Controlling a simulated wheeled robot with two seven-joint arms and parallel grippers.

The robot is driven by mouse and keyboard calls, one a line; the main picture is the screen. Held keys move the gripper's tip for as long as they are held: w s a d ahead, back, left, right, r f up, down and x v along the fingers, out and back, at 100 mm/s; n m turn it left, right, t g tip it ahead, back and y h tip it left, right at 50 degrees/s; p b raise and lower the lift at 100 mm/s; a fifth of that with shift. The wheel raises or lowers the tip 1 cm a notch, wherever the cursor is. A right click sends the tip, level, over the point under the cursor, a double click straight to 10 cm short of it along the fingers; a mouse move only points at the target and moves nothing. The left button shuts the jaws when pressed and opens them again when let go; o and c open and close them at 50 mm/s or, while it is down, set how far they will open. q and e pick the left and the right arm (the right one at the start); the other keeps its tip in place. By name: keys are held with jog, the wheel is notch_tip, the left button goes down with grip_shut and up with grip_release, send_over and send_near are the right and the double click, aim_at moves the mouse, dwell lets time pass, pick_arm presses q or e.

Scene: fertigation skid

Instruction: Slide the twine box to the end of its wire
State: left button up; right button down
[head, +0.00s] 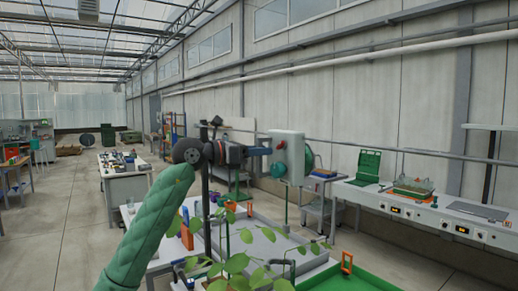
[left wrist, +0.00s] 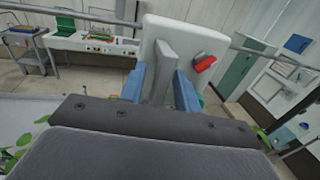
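The twine box is a pale grey box (head: 288,158) with a red switch on its face, held up in mid-air right of my left gripper in the head view. A green round part shows behind it. In the left wrist view the box (left wrist: 205,38) fills the upper middle, and a grey upright handle (left wrist: 162,72) stands out from it. My left gripper (head: 268,151) has its blue fingers (left wrist: 160,88) on either side of this handle, with slim gaps seeming to show beside it. The wire cannot be made out. My right gripper is not in view.
Leafy plants (head: 240,262) and a pale tray table stand below the gripper. A green tray (head: 350,278) with an orange piece is at the lower right. Open floor lies at left.

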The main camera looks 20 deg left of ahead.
pick_arm(q)
grip_shut()
